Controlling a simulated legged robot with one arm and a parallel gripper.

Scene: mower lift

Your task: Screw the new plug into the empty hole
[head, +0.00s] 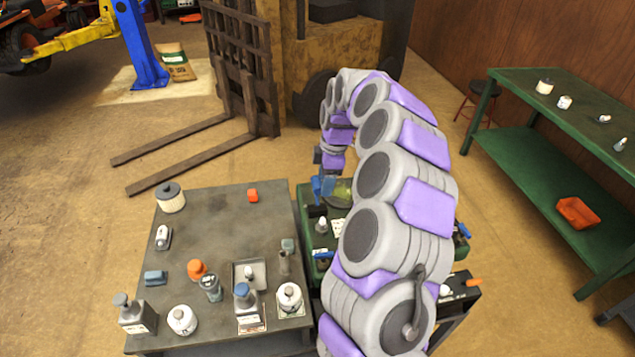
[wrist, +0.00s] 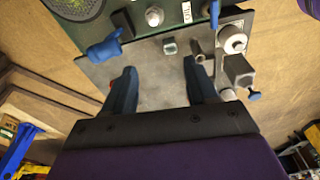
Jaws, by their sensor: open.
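My gripper (wrist: 160,82) is open in the wrist view, with nothing between its two dark blue fingers. In the head view it shows (head: 322,186) near the back end of a green unit (head: 304,200), partly behind my arm. A pale plug-like fitting (wrist: 154,16) stands on this unit beside a white label (wrist: 187,10); in the head view it is a small white-topped piece (head: 321,226). The gripper is apart from it. A small pale piece (head: 249,273) lies in a grey tray on the table; I cannot tell which is the new plug. No empty hole is clearly visible.
The grey table (head: 225,225) holds jars, bottles and an orange cap (head: 197,269), crowded at its front. Blue handles (wrist: 105,48) stick out from the green unit. A forklift (head: 240,75) stands behind. A green bench (head: 540,150) is at the right, with clear floor before it.

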